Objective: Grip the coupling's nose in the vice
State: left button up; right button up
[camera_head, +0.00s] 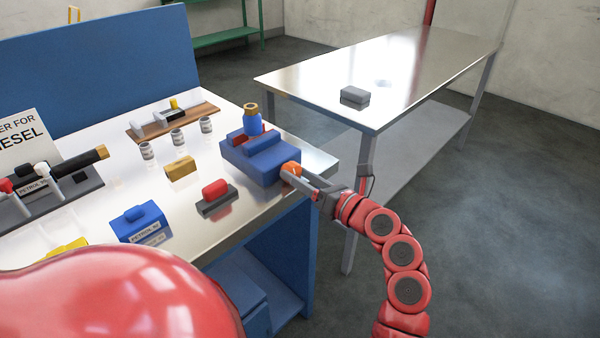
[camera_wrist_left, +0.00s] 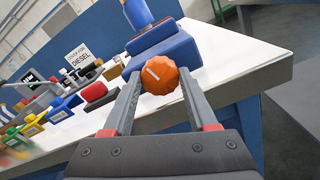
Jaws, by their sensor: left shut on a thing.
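The blue vice (camera_head: 262,162) stands at the right end of the bench, with an orange knob (camera_head: 291,169) on its near right side. The coupling (camera_head: 252,122), a blue body with a brass-coloured top, stands upright at the vice's jaws. Its lower end is hidden, so I cannot tell whether the jaws touch it. My left gripper (camera_head: 298,176) is shut on the orange knob. In the left wrist view the knob (camera_wrist_left: 160,76), with a white mark, sits between the two fingertips, and the vice (camera_wrist_left: 165,52) is just beyond. My right gripper is not in view.
A red block on a grey base (camera_head: 216,197), a brass-coloured block (camera_head: 181,168) and a blue block labelled petrol (camera_head: 141,224) lie left of the vice. Several small cans (camera_head: 177,138) stand behind them. A steel table (camera_head: 400,70) holds a grey block (camera_head: 354,96).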

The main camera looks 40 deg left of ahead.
pick_arm(q)
jog(key=shift+m+p, duration=0.45)
jog(key=shift+m, duration=0.55)
jog(key=o, duration=1.4)
jog(key=shift+c, duration=0.2)
